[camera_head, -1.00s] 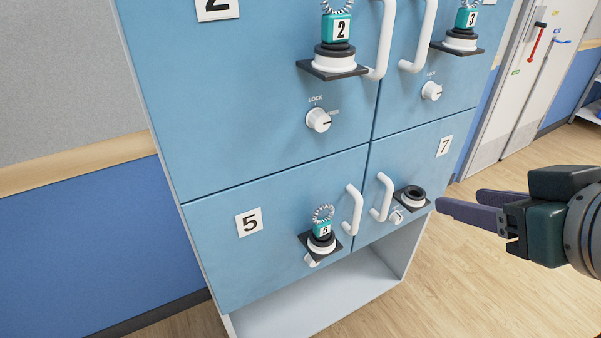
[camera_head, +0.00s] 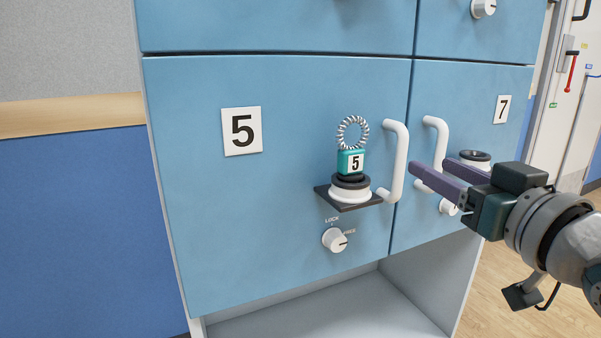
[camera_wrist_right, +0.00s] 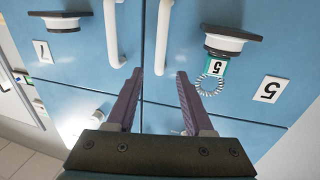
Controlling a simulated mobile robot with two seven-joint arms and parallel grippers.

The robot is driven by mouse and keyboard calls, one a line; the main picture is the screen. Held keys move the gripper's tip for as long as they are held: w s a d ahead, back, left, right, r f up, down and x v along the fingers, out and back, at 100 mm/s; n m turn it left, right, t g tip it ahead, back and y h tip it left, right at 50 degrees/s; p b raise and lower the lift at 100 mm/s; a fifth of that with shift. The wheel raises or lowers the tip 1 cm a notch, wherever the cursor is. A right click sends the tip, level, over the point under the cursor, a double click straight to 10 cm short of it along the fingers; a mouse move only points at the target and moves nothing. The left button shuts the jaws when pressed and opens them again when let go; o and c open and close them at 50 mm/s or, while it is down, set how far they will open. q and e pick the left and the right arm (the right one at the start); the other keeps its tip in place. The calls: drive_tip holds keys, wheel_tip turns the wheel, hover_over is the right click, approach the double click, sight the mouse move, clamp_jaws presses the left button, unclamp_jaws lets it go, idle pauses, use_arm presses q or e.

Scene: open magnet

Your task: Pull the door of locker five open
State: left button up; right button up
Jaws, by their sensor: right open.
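The blue door of locker five (camera_head: 215,200) is shut, with a white "5" label (camera_head: 241,131). Its white vertical handle (camera_head: 399,162) is at the door's right edge; it also shows in the right wrist view (camera_wrist_right: 163,40). A black shelf (camera_head: 335,200) on the door holds a magnet with a teal "5" tag (camera_head: 351,162) and a coil ring. The lock knob (camera_head: 334,240) is below it. My right gripper (camera_head: 430,172) is open and empty, its purple fingers just right of the handle. In the right wrist view the fingers (camera_wrist_right: 157,88) point toward the handle, apart from it. My left gripper is out of view.
Locker seven's door (camera_head: 455,90) is on the right, with its own white handle (camera_head: 432,135) close to my right gripper and a magnet holder (camera_head: 474,158) partly behind the fingers. An open grey compartment (camera_head: 330,315) lies below.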

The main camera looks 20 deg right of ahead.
sight(405, 151)
drive_tip(key=w+b, duration=0.1)
drive_tip(key=w, duration=0.2)
drive_tip(key=w+b, duration=0.1)
drive_tip(key=w, duration=0.2)
drive_tip(key=w+d+b, duration=0.1)
drive_tip(key=w, duration=0.2)
drive_tip(key=shift+w, duration=0.3)
drive_tip(key=shift+r, duration=0.1)
drive_tip(key=c, duration=0.4)
clamp_jaws()
idle(0.6)
